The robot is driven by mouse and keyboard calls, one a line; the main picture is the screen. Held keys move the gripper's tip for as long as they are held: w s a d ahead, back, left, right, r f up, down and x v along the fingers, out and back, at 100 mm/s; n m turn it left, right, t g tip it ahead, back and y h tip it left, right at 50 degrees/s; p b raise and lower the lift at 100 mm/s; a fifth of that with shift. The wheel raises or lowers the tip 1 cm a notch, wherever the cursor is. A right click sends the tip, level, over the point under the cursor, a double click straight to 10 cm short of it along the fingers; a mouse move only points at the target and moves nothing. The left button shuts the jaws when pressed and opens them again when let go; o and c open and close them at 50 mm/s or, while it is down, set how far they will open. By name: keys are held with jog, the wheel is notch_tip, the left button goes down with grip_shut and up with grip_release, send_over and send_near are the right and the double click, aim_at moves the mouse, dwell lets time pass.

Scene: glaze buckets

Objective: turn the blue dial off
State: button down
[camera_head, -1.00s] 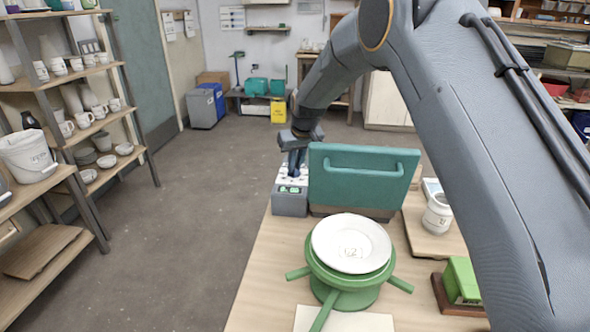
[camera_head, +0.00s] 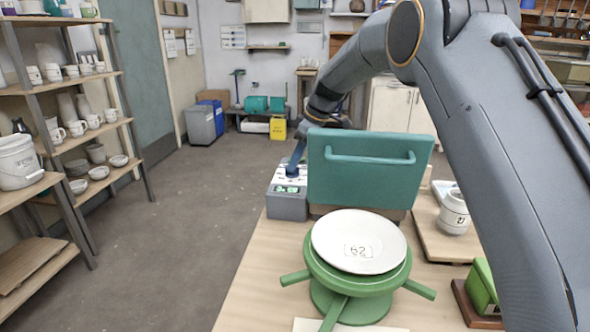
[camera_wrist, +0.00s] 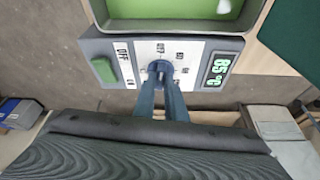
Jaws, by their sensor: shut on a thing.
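The blue dial (camera_wrist: 159,68) sits in the middle of the white marked face of a grey control box (camera_wrist: 112,55) in the wrist view. The fingers of my gripper (camera_wrist: 161,84) are shut on the dial and hide part of it. The box face has printed marks around the dial, the word OFF, a green button (camera_wrist: 104,70) and a green display (camera_wrist: 218,70) that reads 85 °C. The dial's exact pointing is hard to read. In the head view, the box (camera_head: 287,206) stands at the table's left edge and my gripper (camera_head: 293,165) reaches down onto its top.
A teal lid with a handle (camera_head: 365,180) stands right of the box. In front, a white plate (camera_head: 359,242) rests on a green stand (camera_head: 360,305). A white jar (camera_head: 454,212) is farther right. Shelves of pottery (camera_head: 75,135) line the left, with clear floor between.

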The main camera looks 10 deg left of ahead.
jog(key=shift+n+g+b, duration=0.3)
jog(key=shift+n+b, duration=0.2)
jog(key=shift+n, duration=0.4)
jog(key=c, duration=1.8)
grip_release()
jog(key=shift+r, duration=0.1)
jog(key=v, duration=0.7)
jog(key=shift+d+r+b, duration=0.2)
jog(key=shift+r+b, duration=0.1)
jog(key=shift+b, duration=0.15)
jog(key=shift+w+r, duration=0.1)
